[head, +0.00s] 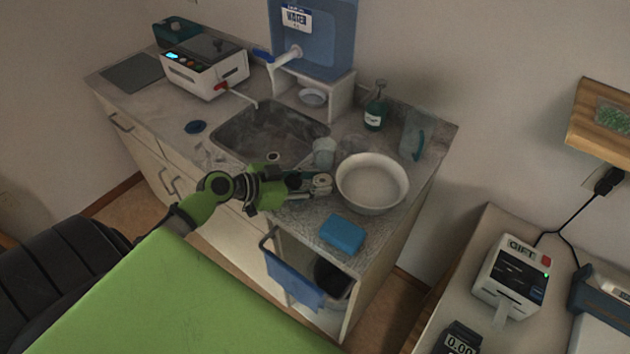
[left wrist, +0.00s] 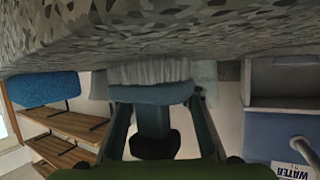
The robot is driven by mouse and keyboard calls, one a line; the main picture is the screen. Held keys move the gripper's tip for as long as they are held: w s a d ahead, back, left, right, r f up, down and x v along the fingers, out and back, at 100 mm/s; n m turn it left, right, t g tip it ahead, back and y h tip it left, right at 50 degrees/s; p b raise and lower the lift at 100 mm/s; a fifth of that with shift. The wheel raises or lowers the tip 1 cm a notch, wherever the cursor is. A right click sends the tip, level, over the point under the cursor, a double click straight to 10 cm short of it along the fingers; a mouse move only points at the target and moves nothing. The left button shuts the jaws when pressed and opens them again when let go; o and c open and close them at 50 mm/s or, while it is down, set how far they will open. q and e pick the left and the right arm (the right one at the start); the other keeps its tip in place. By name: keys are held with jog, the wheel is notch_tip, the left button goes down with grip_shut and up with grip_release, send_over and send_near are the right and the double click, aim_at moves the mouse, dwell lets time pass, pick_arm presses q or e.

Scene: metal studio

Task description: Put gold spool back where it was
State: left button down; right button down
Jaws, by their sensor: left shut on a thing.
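My left gripper (head: 304,183) reaches in low over the front of the counter, between the sink and the white bowl. It is shut on a brush-like thing (left wrist: 152,94), blue-grey with a pale ribbed edge facing the counter and a dark knob behind. In the head view the gripper hides most of this thing. No gold colour shows on it, and I cannot make out a gold spool anywhere. My right gripper is not in view.
The white bowl (head: 372,184) stands right of the gripper, the blue sponge (head: 342,233) nearer the front edge. A clear cup (head: 324,152) stands just behind, the sink (head: 268,133) to the left. A blue towel (head: 292,278) hangs below the counter.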

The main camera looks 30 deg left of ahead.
pick_arm(q)
jog(key=shift+f, duration=0.2)
jog(key=c, duration=1.5)
grip_release()
jog(key=shift+o, duration=0.2)
